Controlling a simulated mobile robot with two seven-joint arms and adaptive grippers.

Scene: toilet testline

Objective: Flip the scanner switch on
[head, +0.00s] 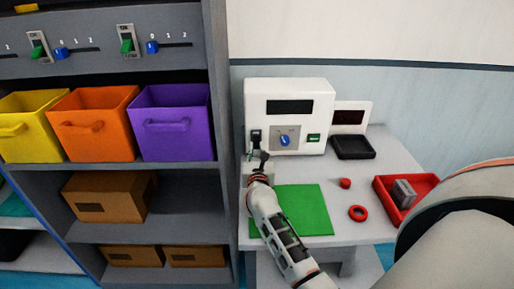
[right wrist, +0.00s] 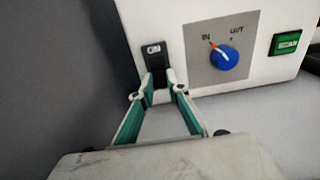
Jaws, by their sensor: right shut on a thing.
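The white scanner (head: 305,90) stands at the back of the table, with a dark screen on its upper front. Its black switch (head: 256,136) is at the lower left of the front. In the right wrist view the switch (right wrist: 154,54) shows the word ON near its top. My right gripper (right wrist: 160,80) is at the lower part of this switch, its fingertips drawn close together and shut on it; they partly hide it. In the head view the right gripper (head: 258,158) is just below the switch. My left gripper is not in view.
A blue knob (right wrist: 225,58) marked IN and OUT and a green SCAN button (right wrist: 286,44) are right of the switch. A green mat (head: 305,212), red ring (head: 358,206), red tray (head: 384,193) and black tray (head: 353,154) are on the table. A shelf (head: 190,238) with bins stands left.

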